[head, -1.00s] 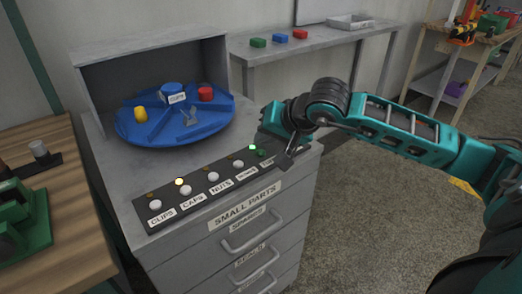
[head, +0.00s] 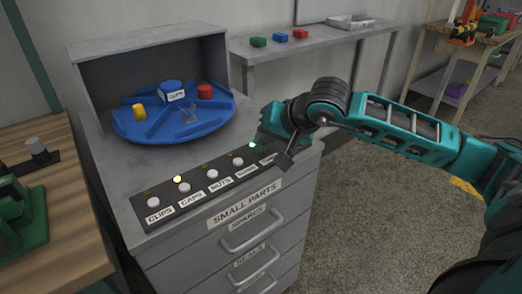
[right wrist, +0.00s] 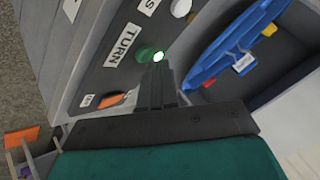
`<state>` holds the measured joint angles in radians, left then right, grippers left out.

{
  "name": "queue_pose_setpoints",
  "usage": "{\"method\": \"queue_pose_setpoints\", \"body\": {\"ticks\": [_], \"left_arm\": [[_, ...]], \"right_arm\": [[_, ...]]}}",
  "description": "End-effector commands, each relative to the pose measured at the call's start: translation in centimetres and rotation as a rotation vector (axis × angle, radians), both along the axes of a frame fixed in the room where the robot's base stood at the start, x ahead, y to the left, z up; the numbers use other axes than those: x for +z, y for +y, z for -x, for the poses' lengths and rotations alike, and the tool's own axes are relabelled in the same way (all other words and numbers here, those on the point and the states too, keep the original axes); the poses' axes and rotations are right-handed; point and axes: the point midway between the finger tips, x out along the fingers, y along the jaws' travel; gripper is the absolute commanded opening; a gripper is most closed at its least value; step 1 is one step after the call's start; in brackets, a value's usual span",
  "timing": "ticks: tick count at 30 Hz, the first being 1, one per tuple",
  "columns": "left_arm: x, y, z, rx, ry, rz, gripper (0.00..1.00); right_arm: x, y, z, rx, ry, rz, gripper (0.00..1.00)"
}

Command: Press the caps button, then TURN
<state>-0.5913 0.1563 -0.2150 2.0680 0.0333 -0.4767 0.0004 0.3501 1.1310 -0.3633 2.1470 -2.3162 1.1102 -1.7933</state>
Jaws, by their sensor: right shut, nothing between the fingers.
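The white caps button (head: 184,188) is on the dark button panel, above its CAPS label (head: 192,198). The small lamp by it (head: 177,178) glows yellow. The green TURN button (right wrist: 146,54) shows in the right wrist view beside the TURN label (right wrist: 124,45). A lamp by TURN (right wrist: 158,57) glows bright; it also shows green in the head view (head: 252,145). My right gripper (right wrist: 160,75) is shut and empty, its tips at the TURN button and lamp. I cannot tell whether they touch. In the head view the right gripper hides the TURN button. My left gripper is out of view.
A blue turntable (head: 130,128) with yellow, blue and red pieces stands behind the panel, inside a grey hood (head: 150,50). The panel sits on a grey drawer cabinet (head: 180,255). A wooden bench (head: 75,215) is at left. A shelf with small blocks is behind.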

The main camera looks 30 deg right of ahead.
Motion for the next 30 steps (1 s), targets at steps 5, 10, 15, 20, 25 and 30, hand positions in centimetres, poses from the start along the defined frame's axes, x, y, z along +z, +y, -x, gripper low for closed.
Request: {"method": "queue_pose_setpoints", "body": {"ticks": [5,10,15,20,25,30], "left_arm": [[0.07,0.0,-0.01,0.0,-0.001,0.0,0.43],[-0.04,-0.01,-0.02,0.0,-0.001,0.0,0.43],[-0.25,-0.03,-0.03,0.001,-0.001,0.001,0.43],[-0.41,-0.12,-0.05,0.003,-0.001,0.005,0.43],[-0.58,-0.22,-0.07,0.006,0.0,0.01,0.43],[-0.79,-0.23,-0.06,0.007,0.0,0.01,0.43]], "right_arm": [[0.06,0.0,0.0,0.0,0.0,0.0,0.0],[-0.04,0.0,0.0,0.0,0.0,0.0,0.0],[-0.21,-0.01,-0.01,0.0,0.0,0.0,0.0],[-0.36,0.0,0.0,0.0,0.0,0.0,0.0],[-0.5,0.01,0.0,0.0,0.0,0.0,0.0],[-0.67,0.01,0.01,0.0,0.0,0.0,0.0]]}}
